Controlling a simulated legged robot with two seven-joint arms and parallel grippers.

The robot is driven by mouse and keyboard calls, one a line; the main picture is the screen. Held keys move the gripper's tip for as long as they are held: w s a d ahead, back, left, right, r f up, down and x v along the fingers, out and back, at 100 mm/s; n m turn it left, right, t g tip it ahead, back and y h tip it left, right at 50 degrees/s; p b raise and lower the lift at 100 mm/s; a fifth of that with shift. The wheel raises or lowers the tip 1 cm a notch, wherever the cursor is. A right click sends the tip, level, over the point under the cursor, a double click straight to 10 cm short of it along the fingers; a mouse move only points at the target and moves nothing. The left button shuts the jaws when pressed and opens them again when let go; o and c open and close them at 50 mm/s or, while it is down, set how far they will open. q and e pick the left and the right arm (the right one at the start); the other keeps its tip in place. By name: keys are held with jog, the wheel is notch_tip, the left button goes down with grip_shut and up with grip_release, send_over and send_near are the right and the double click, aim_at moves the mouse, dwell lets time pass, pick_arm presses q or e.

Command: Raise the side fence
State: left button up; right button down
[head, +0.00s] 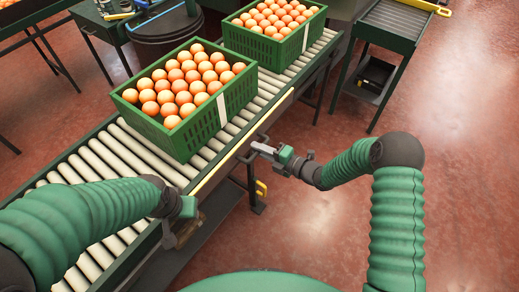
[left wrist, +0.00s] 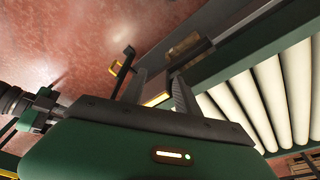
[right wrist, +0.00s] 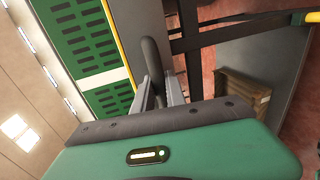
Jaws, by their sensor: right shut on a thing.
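The side fence (head: 232,150) is a long rail with a yellow top edge along the conveyor's near side. In the head view it sits low, near roller level. My right gripper (head: 258,148) is at its outer side, shut on a dark, rounded handle (right wrist: 152,58); the handle shows between the fingers in the right wrist view, in front of a grey panel. My left gripper (head: 178,237) is beside the conveyor's near edge, lower left. In the left wrist view its fingers (left wrist: 158,82) stand apart with nothing clearly between them.
A dark bin (head: 165,38) stands behind. A side stand (head: 395,25) is at the upper right. The right floor is clear.

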jog(key=shift+s+f, duration=0.15)
jog(key=shift+f, duration=0.1)
notch_tip(320, 180, up, 8)
jog(key=p, duration=0.4)
jog(key=shift+f, duration=0.1)
jog(key=c, duration=1.4)
grip_release()
jog(key=shift+o, duration=0.2)
jog(key=p+v, duration=0.3)
jog(key=v, duration=1.4)
jog(key=shift+w, duration=0.2)
